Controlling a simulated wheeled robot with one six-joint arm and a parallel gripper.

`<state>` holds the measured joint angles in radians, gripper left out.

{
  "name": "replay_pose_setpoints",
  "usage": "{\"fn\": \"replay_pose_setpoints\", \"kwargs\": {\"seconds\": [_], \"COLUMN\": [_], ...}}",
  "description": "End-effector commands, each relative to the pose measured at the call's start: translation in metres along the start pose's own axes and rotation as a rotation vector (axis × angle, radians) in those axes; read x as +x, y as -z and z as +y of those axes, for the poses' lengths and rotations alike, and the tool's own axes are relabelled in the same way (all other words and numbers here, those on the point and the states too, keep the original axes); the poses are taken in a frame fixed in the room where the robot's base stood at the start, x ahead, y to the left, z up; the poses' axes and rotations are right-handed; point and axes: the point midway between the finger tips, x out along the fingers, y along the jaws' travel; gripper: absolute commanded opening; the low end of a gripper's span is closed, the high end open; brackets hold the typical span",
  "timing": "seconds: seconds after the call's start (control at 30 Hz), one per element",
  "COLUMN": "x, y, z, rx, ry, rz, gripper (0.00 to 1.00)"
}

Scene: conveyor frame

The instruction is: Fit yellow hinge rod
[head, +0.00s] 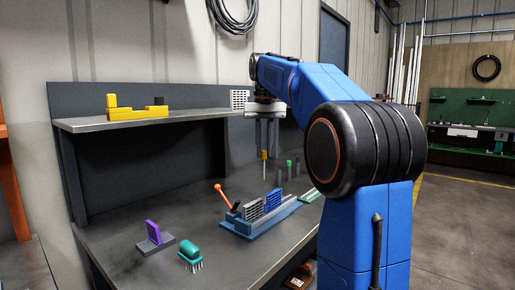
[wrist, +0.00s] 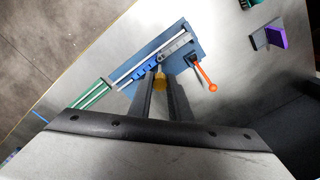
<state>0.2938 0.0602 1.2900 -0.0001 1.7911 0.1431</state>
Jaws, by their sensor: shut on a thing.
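My gripper (head: 264,145) is shut on the yellow hinge rod (head: 264,156) and holds it upright above the table, with its thin end down. The blue conveyor frame (head: 246,230) lies on the table in front of and below the rod. It carries a grey ribbed plate (head: 252,212) and a blue plate (head: 273,201) along its length. An orange-knobbed lever (head: 222,194) stands at its left end. The rod appears apart from the frame.
A green-topped peg (head: 289,164) and dark posts stand behind the frame. Green rails (wrist: 93,96) lie beside it. A shelf (head: 175,117) with a yellow block (head: 135,114) is behind.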

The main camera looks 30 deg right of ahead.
Motion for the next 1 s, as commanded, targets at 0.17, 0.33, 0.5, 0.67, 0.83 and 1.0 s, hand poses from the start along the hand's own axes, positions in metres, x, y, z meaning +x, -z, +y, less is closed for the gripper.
{"fn": "replay_pose_setpoints", "kwargs": {"seconds": [0.17, 0.33, 0.5, 0.67, 0.83, 1.0], "x": [0.000, 0.005, 0.019, 0.033, 0.043, 0.046], "y": [0.000, -0.003, -0.003, -0.002, -0.002, -0.002], "z": [0.000, 0.000, 0.000, 0.000, 0.000, 0.000], "rx": [0.000, 0.000, 0.000, 0.000, 0.000, 0.000], "ry": [0.000, 0.000, 0.000, 0.000, 0.000, 0.000], "rz": [0.000, -0.001, -0.001, -0.001, -0.001, 0.001], "gripper": [0.00, 0.00, 0.00, 0.00, 0.00, 0.00]}}
